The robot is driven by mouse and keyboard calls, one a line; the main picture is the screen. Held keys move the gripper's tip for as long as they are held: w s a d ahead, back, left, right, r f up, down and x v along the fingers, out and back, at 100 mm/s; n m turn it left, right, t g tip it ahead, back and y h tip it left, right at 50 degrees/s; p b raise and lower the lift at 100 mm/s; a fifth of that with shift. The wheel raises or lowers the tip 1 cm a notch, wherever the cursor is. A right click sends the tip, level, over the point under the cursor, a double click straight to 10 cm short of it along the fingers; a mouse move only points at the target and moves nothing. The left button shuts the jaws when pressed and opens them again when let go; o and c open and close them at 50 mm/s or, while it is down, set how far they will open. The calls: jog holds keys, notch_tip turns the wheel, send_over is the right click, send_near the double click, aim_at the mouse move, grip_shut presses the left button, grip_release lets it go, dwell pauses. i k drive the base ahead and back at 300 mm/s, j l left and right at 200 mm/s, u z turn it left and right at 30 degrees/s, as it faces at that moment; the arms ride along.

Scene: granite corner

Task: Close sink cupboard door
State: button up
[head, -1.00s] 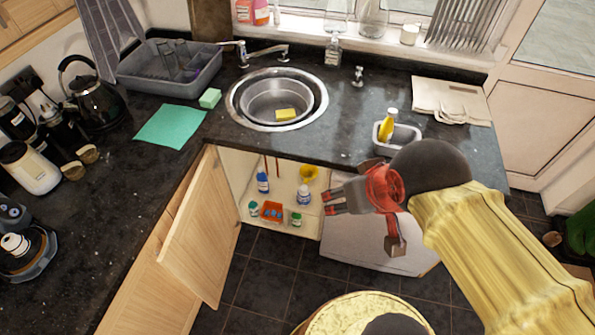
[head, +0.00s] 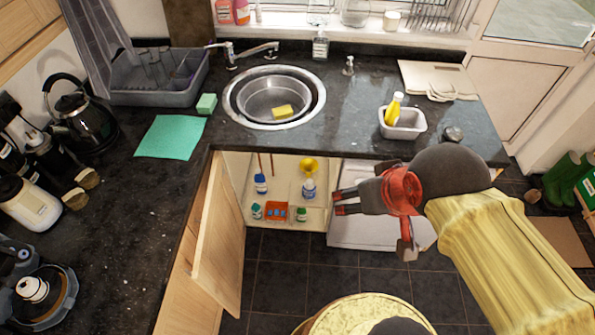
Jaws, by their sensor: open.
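The sink cupboard door (head: 222,235) is light wood and stands wide open, swung out to the left of the opening. The sink cupboard (head: 262,172) is under the sink, with bottles, a yellow item and an orange tray showing inside. My gripper (head: 338,203) is open and empty, with its fingers pointing left. It is to the right of the cupboard opening, in front of a white panel, and well apart from the door.
The dark worktop (head: 160,210) runs along the left and back. The round sink (head: 275,97) is above the cupboard. A white appliance front (head: 375,225) is beside the cupboard on the right. Dark floor tiles (head: 285,275) between the door and my gripper are clear.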

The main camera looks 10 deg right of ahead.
aim_at(218, 264)
jog(key=k, duration=0.9)
